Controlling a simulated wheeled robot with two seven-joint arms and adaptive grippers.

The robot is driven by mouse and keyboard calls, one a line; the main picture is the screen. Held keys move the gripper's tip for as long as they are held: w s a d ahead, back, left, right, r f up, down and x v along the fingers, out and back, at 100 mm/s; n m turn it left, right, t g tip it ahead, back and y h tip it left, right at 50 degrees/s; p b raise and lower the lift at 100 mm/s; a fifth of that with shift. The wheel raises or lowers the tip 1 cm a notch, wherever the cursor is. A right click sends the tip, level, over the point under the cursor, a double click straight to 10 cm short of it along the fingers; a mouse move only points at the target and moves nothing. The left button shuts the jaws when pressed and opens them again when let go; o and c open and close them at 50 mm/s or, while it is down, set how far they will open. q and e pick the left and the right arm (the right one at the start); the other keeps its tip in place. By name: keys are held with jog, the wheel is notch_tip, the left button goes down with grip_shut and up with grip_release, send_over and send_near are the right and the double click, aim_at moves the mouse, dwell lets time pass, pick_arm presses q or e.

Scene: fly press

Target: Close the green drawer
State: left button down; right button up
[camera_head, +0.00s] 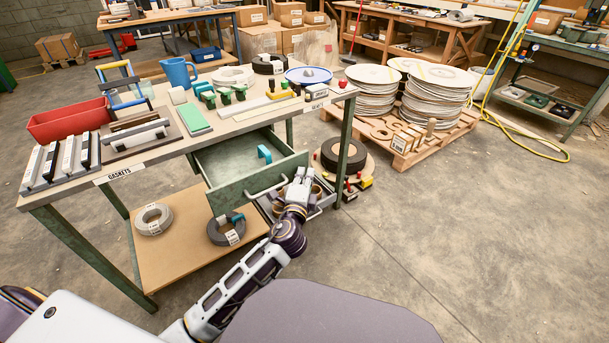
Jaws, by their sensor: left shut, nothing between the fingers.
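The green drawer (236,197) stands pulled out under the tabletop of the green workbench. It has a metal bar handle (266,189) on its front, and a teal object (264,153) shows inside it. My left gripper (302,174) is shut and empty at the right end of the drawer front, beside the right end of the handle. Whether it touches the drawer cannot be told from this view. My right gripper is not in view.
Another tray (316,205) with rings sits below the drawer, partly behind my gripper. A pallet of discs (405,150) stands to the right. Floor in front is clear.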

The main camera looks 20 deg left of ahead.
aim_at(273, 139)
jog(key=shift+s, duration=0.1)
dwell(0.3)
